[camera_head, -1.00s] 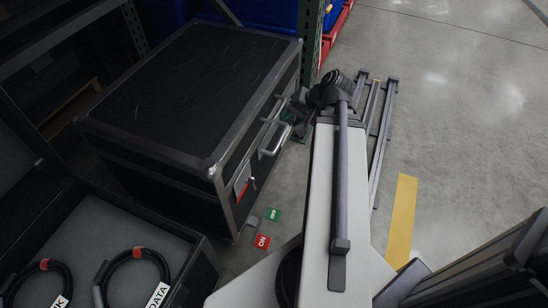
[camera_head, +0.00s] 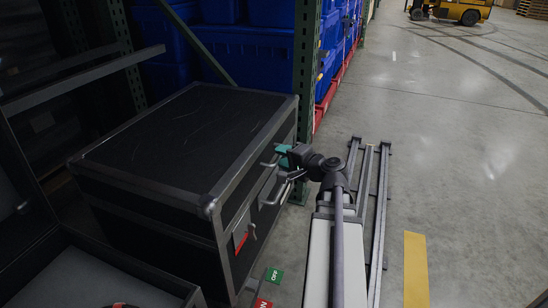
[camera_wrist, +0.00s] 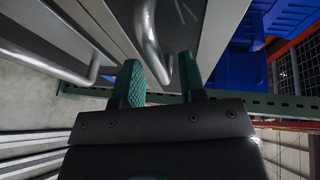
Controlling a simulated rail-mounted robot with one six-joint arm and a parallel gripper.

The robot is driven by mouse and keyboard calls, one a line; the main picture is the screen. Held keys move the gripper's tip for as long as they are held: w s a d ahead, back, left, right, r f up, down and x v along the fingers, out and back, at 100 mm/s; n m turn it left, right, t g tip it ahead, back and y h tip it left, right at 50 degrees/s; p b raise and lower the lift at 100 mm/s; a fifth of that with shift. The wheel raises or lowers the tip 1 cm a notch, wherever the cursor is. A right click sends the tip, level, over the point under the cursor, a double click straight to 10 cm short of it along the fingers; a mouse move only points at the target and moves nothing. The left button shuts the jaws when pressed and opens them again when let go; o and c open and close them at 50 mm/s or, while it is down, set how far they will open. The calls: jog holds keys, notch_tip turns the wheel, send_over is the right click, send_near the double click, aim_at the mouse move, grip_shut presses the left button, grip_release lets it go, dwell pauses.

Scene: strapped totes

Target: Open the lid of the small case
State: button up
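The black case (camera_head: 180,140) with metal edges stands at the left in the head view. Its lid is down. Metal handles (camera_head: 274,192) stick out from its right-hand side, and a latch with a red tag (camera_head: 241,243) sits nearer its front corner. My gripper (camera_head: 284,156) is at the far end of that side, close to the handles. In the wrist view its teal fingers (camera_wrist: 162,82) are apart. A curved metal handle bar (camera_wrist: 152,42) shows between them, nearer the left finger. I cannot tell whether a finger touches it.
An open case (camera_head: 70,275) lies at the near left. A green rack post (camera_head: 306,90) and blue bins (camera_head: 250,55) stand just behind my gripper. Metal rails (camera_head: 382,210) and clear floor lie to the right. A forklift (camera_head: 450,10) is far back.

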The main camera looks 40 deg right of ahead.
jog(key=shift+x, duration=0.9)
jog(key=shift+s, duration=0.1)
jog(key=shift+c, duration=0.3)
grip_shut()
